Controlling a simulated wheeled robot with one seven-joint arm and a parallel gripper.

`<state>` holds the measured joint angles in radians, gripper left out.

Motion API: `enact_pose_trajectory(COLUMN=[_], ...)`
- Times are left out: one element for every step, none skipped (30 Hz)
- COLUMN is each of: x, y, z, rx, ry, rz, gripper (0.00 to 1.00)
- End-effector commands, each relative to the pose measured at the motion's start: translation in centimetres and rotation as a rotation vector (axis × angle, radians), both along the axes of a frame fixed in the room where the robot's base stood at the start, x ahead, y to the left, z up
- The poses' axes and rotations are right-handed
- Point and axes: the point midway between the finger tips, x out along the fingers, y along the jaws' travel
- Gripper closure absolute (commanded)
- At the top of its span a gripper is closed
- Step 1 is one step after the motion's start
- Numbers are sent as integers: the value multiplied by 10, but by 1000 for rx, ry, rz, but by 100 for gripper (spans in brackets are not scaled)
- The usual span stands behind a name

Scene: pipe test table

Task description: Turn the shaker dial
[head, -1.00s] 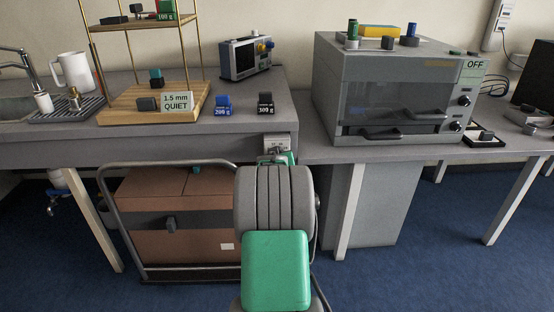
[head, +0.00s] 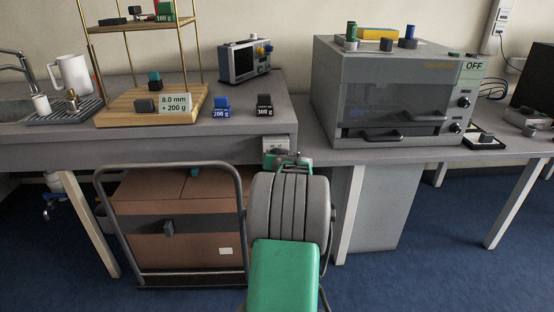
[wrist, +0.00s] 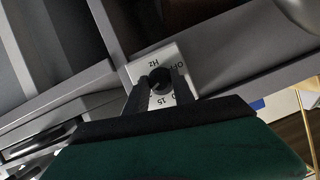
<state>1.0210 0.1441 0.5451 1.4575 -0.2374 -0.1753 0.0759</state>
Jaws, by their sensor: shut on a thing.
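In the head view the plate (head: 275,143) shows on the bench's front edge, and my green and grey arm hides the dial. The shaker stand (head: 150,106), a wooden base with brass rods, carries a sign (head: 174,104) reading "8.0 mm + 200 g".
Blue (head: 221,107) and black (head: 264,106) weights stand on the bench right of the stand. A grey oven-like box (head: 390,90) marked OFF stands further right. A cart with a brown box (head: 185,245) is below the bench, left of my arm.

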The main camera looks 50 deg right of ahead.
Motion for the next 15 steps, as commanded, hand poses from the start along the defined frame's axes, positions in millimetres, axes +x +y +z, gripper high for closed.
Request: enact_pose_trajectory(x=[0, 0, 0, 0, 0, 0, 0, 0, 0, 0, 0, 0, 0, 0, 0], y=[0, 0, 0, 0, 0, 0, 0, 0, 0, 0, 0, 0, 0, 0, 0], z=[-2, -2, -2, -2, -2, -2, -2, -2, -2, -2, -2, -1, -1, -1, -1], rx=[2, 2, 2, 2, 2, 2, 2, 2, 2, 1, 1, 1, 1, 0, 0], ry=[2, 2, 2, 2, 2, 2, 2, 2, 2, 2, 2, 2, 2, 2, 2], rz=[0, 0, 0, 0, 0, 0, 0, 0, 0, -1, -1, 0, 0, 0, 0], gripper=[100, 100, 100, 100, 100, 100, 67, 65, 62, 59, 57, 53, 51, 48, 48])
